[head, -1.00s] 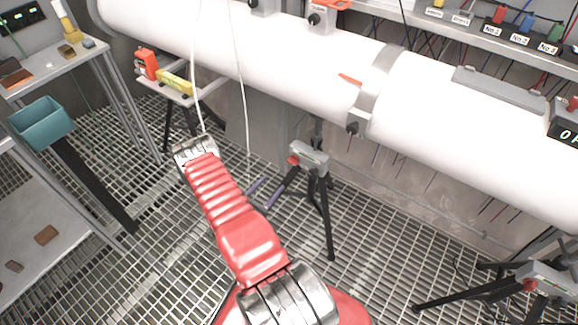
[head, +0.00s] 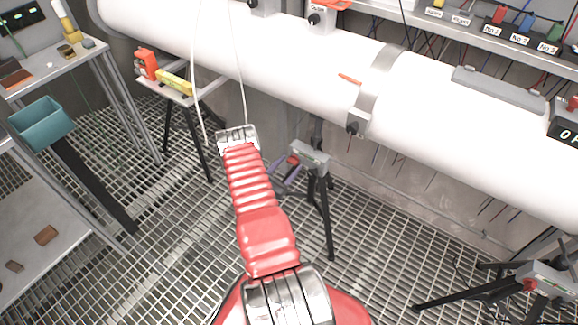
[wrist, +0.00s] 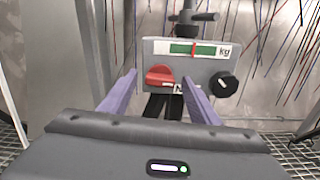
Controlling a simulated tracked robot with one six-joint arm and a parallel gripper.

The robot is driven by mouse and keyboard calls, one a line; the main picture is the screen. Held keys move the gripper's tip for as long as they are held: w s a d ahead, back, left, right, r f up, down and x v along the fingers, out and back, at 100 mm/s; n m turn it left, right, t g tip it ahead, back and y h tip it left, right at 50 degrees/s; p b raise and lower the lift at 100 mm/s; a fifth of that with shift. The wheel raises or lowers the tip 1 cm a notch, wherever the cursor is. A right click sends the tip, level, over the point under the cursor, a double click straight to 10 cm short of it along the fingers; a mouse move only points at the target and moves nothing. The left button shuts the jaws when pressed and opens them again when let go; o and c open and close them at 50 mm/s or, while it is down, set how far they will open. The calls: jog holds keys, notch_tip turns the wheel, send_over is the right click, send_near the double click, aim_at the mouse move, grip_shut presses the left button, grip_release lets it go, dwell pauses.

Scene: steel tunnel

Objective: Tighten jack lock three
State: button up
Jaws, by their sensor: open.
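A grey jack head (head: 311,153) stands on a black tripod under the white pipe, at the middle of the head view. In the wrist view its panel (wrist: 207,66) carries a kg gauge with a green band, a red lock knob (wrist: 160,75) and a black knob (wrist: 223,84). The red knob's handle lies roughly level. A label below starts with "N"; its number is hidden. My gripper (wrist: 160,78) has its purple fingers open, one on each side of the red knob in the picture. I cannot tell whether they touch it.
Another jack (head: 545,281) stands at lower right. A stand with a red and yellow tool (head: 172,80) is at left. The white pipe (head: 300,60) runs overhead. A teal bin (head: 42,122) and shelves are at far left. Thin white cords hang near my arm.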

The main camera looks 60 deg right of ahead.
jog(key=shift+d, duration=0.3)
jog(key=shift+c, duration=0.4)
jog(key=shift+a, duration=0.1)
jog(key=c, duration=1)
